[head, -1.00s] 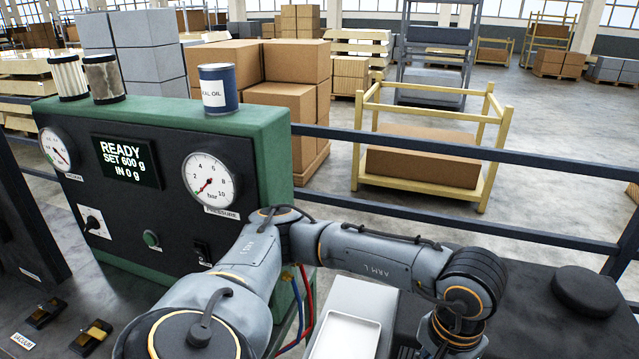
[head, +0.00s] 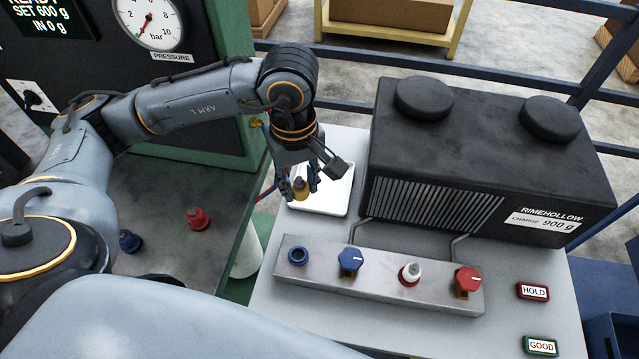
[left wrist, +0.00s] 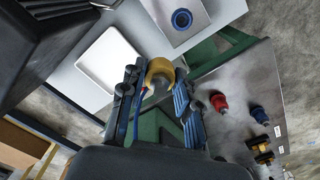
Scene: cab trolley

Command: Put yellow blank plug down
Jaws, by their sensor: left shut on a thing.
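My left gripper (head: 298,186) is shut on the yellow blank plug (head: 301,188), which has a dark top. In the head view it is in front of the white tray (head: 335,190) at the tray's left side. In the left wrist view the yellow plug (left wrist: 159,74) sits between the two fingers (left wrist: 158,95), and the white tray (left wrist: 112,60) shows bare to the left of it. Whether the plug touches the tray cannot be told. My right gripper is not in view.
A metal manifold (head: 380,282) with a blue ring port, a blue knob and red fittings lies in front. A black unit (head: 480,150) stands behind right. A red plug (head: 198,218) and a blue plug (head: 130,241) stand on the dark bench at left. HOLD (head: 533,291) and GOOD (head: 541,346) tags lie right.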

